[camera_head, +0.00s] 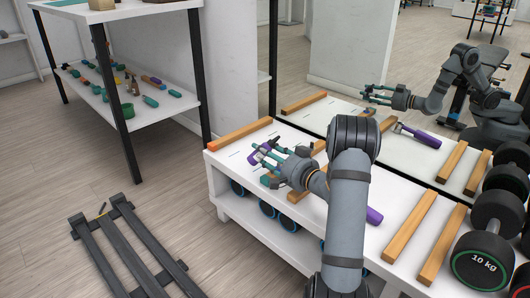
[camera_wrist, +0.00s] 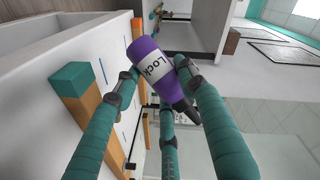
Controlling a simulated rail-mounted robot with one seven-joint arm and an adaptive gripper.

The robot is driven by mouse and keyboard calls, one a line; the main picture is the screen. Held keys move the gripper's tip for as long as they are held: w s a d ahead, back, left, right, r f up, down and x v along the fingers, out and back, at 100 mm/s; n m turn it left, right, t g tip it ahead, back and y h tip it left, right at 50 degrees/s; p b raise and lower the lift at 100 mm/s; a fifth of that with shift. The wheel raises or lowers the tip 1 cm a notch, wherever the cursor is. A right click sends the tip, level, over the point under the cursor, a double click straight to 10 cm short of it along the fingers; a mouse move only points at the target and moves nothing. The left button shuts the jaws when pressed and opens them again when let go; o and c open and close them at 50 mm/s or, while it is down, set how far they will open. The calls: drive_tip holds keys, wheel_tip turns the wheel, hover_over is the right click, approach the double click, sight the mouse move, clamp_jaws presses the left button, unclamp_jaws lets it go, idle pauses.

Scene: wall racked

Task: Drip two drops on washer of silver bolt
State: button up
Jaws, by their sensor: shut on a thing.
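My gripper (camera_head: 264,160) has teal, jointed fingers and is above the left part of the white bench. It is shut on a purple bottle (camera_head: 258,156). In the wrist view my gripper (camera_wrist: 158,82) pinches the bottle (camera_wrist: 147,62) between its fingertips. The bottle has a white label reading "Lock", and its dark nozzle (camera_wrist: 185,108) points to the lower right of that view, away from the broad purple end. I cannot clearly make out the silver bolt or its washer. Thin dark rods (camera_wrist: 131,150) show between the fingers in the wrist view.
Wooden bars (camera_head: 240,134) lie across the white bench (camera_head: 225,168), with more (camera_head: 409,227) at right. A purple handle (camera_head: 374,215) is partly behind my arm. Dumbbells (camera_head: 482,262) stand at right. A mirror (camera_head: 350,120) backs the bench. A dark frame (camera_head: 120,250) lies on the floor.

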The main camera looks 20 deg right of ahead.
sight(266, 143)
drive_tip(key=shift+r+p, duration=2.6)
drive_tip(key=shift+r, duration=0.85)
drive_tip(key=shift+r+n+p, duration=0.1)
drive_tip(key=shift+n+p, duration=0.4)
drive_tip(key=shift+p, duration=0.1)
drive_tip(key=shift+n+g+h+p, duration=0.8)
drive_tip(key=shift+n+p, duration=0.05)
drive_tip(key=shift+n, duration=0.45)
drive_tip(key=shift+f+n+g+h, duration=0.2)
drive_tip(key=shift+n+g+h, duration=0.4)
drive_tip(key=shift+n+h, duration=0.75)
drive_tip(key=shift+n+y, duration=0.25)
drive_tip(key=shift+s, duration=0.1)
